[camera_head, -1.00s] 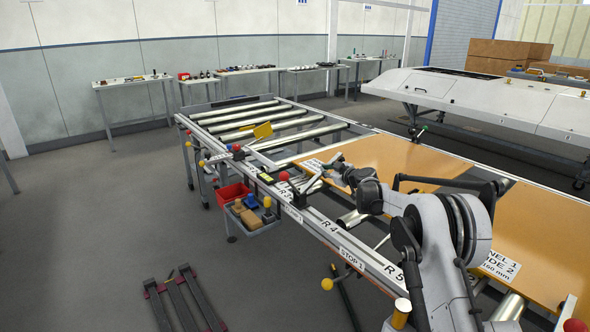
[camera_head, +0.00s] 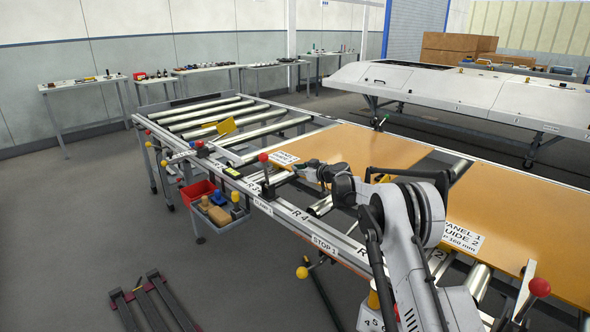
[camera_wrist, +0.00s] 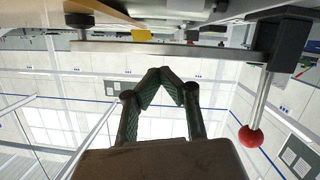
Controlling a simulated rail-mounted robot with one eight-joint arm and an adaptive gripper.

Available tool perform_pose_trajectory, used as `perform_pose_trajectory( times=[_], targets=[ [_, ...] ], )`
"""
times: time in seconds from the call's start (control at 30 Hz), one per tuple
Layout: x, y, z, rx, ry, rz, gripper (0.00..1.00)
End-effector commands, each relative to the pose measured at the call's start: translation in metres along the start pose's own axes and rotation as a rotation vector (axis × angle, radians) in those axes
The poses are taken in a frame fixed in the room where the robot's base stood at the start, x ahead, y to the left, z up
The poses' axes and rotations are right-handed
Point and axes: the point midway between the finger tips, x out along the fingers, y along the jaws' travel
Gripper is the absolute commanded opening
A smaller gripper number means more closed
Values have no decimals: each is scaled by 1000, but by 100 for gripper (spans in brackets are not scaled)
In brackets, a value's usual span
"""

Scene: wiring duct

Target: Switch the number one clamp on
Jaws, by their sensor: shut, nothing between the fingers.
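The number one clamp (camera_head: 268,190) sits on the table's front rail above the label CLAMP 1 (camera_head: 263,207). Its lever stands nearly upright, with a red ball knob (camera_head: 263,157) on top. In the wrist view, which looks upside down, the black clamp body (camera_wrist: 284,45) is at upper right and its red knob (camera_wrist: 250,136) at the lower right. My gripper (camera_head: 298,168) is just right of the lever in the head view, low over the panel's edge. In the wrist view my gripper (camera_wrist: 160,73) has its fingertips together, empty and apart from the knob.
An orange panel (camera_head: 375,149) lies to the right on the table. The STOP 1 label (camera_head: 323,245) and a yellow knob (camera_head: 302,272) are nearer on the rail. Open rollers (camera_head: 215,115) lie beyond.

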Motion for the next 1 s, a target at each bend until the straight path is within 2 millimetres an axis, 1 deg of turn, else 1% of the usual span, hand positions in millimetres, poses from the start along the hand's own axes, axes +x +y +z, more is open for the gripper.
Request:
perform_pose_trajectory(
  times=[0.27, 0.37, 0.47, 0.6, 0.63, 0.7, 1.0],
  targets=[
    [0, 0, 0, -1, 0, 0, 0],
    [-1, 1, -4, -1, 0, 0, 0],
    [-4, 3, -15, 0, 0, 0, 0],
    [-10, 9, -40, 0, 0, 0, 0],
    [-13, 10, -44, 0, 0, 1, 0],
    [-27, 11, -40, 0, 0, 1, 0],
    [-82, 13, -39, 0, -1, 1, 0]
  ],
)
